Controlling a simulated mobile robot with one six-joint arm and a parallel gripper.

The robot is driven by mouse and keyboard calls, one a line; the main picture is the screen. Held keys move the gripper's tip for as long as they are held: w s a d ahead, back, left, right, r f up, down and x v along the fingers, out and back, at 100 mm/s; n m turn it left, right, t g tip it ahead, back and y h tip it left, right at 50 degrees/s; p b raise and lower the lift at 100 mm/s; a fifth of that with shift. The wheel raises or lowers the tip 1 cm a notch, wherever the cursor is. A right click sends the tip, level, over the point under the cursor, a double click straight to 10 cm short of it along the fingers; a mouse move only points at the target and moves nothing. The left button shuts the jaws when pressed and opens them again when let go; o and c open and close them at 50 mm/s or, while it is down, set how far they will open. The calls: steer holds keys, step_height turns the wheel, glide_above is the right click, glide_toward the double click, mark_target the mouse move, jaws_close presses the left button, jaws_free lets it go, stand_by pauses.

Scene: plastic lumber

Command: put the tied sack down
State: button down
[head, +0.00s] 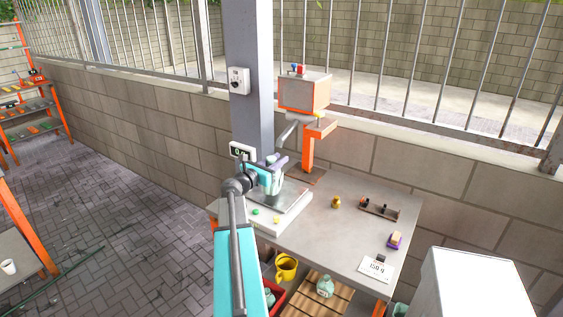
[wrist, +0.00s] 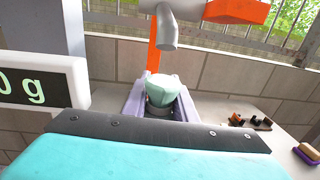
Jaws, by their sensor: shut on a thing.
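My gripper (head: 275,162) is over the steel pan of the scale (head: 290,202) at the back left of the table. Its lilac fingers are shut on a pale green sack (wrist: 163,86), which shows between them in the wrist view with a grey band below its top. In the head view the sack is mostly hidden by the gripper, and I cannot tell whether it touches the pan. The scale's display (wrist: 38,88) ends in "0 g" in the wrist view. A similar tied sack (head: 325,287) stands on a slatted wooden board below the table top.
On the grey table (head: 320,235) are a brass weight (head: 336,202), a small rack (head: 380,208), a purple-and-orange block (head: 395,240) and a "150 g" card (head: 376,268). An orange post (head: 308,150) stands behind the scale. The table's middle is clear.

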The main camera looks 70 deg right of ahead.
steer(key=shift+s+d+f+p, duration=0.25)
steer(key=shift+d+f, duration=0.1)
steer(key=shift+d, duration=0.3)
steer(key=shift+s+d+f+p, duration=0.25)
steer(key=shift+d+f, duration=0.1)
steer(key=shift+d, duration=0.25)
steer(key=shift+w+f, duration=0.1)
steer(key=c, duration=1.4)
jaws_free()
steer(key=shift+c, duration=0.2)
steer(key=shift+a, duration=0.1)
steer(key=b+v, duration=0.3)
steer(key=v, duration=0.9)
